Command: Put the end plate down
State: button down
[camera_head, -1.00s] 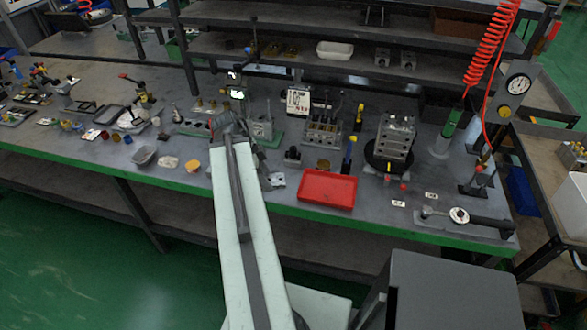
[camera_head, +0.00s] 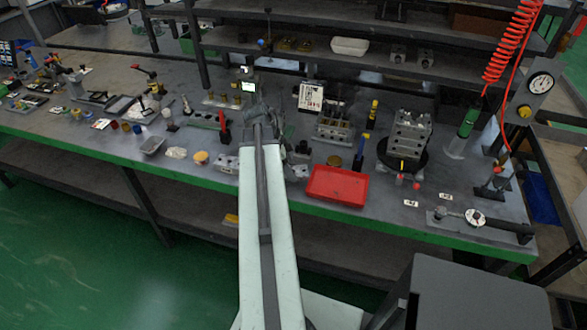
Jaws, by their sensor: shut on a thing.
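My arm reaches up the middle of the view, over the bench's front edge. My gripper (camera_head: 268,130) is at its far end, dark and small, above the bench behind the red tray's left side. Its fingertips are mostly hidden by my own arm. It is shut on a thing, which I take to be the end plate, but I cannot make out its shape. A stack of grey valve blocks (camera_head: 409,134) stands upright on a black round turntable (camera_head: 384,148), right of my gripper and apart from it.
A red tray (camera_head: 337,186) lies empty at the front edge. Grey pieces (camera_head: 228,164) lie left of my arm. A red-handled tool (camera_head: 224,130) stands behind them. A block fixture (camera_head: 336,128) stands right of my gripper. A gauge (camera_head: 540,83) and red coiled hose (camera_head: 510,42) are at right.

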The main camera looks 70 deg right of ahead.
jog(key=shift+r, duration=0.1)
jog(key=shift+f, duration=0.3)
jog(key=c, duration=0.6)
grip_release()
jog(key=shift+r, duration=0.1)
jog(key=p+v, duration=1.1)
jog(key=v, duration=0.1)
jog(key=shift+s+r, duration=0.1)
jog(key=shift+r, duration=0.2)
